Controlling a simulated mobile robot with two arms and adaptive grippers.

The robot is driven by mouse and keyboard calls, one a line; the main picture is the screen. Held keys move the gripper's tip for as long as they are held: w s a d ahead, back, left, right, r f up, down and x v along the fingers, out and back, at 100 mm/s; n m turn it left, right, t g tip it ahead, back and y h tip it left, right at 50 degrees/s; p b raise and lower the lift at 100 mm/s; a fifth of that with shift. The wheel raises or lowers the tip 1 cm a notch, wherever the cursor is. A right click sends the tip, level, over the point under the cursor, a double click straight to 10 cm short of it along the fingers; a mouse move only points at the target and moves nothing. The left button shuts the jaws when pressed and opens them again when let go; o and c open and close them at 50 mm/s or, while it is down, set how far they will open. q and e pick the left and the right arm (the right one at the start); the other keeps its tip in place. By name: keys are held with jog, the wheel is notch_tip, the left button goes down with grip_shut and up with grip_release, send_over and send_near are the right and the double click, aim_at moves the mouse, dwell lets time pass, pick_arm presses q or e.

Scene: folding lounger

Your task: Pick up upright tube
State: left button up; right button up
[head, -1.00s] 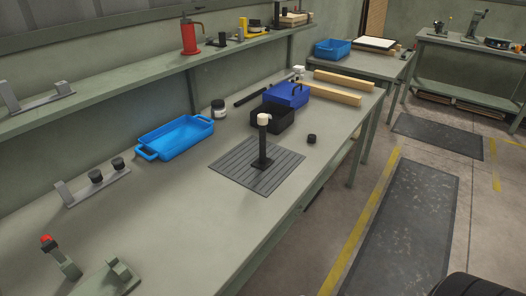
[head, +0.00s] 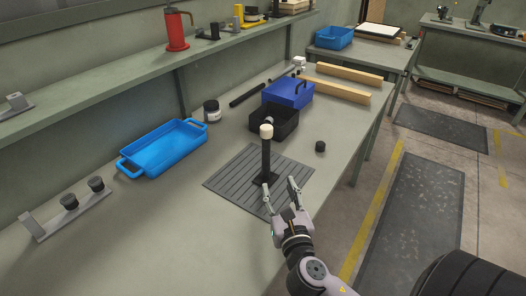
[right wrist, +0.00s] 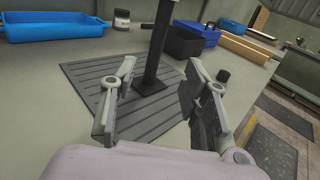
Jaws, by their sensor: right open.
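The upright tube (head: 266,158) is black with a cream top and stands on a small dark base on a grey ribbed mat (head: 232,181). In the right wrist view the tube (right wrist: 157,45) rises beyond and between the fingers; its top is cut off. My right gripper (head: 280,186) is open and empty, low over the near right part of the mat. In the right wrist view my right gripper (right wrist: 160,70) has its fingers spread, with the tube apart from them. My left gripper is not in view.
A blue tray (head: 165,150) lies left of the mat. A black bin (head: 287,124) and a dark blue box (head: 290,93) stand behind the tube. A black cap (head: 320,146) lies to its right, and a jar (head: 212,111) stands behind.

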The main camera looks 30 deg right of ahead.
aim_at(267, 153)
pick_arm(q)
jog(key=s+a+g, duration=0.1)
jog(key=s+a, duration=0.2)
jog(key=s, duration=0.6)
pick_arm(e)
jog(key=x, duration=0.6)
jog(key=p+x, duration=0.1)
jog(key=x, duration=0.2)
jog(key=shift+r, duration=0.35)
jog(key=shift+w+d, duration=0.15)
jog(key=shift+w, duration=0.25)
jog(key=shift+w+d+r, duration=0.1)
jog(key=shift+w+d, duration=0.05)
jog(key=shift+w, duration=0.2)
jog(key=x, duration=0.3)
jog(key=shift+w+d, duration=0.1)
jog(key=shift+w, duration=0.25)
jog(key=shift+w+d, duration=0.1)
jog(key=shift+w, duration=0.3)
jog(key=shift+c, duration=0.8)
jog(key=c, duration=0.5)
grip_shut()
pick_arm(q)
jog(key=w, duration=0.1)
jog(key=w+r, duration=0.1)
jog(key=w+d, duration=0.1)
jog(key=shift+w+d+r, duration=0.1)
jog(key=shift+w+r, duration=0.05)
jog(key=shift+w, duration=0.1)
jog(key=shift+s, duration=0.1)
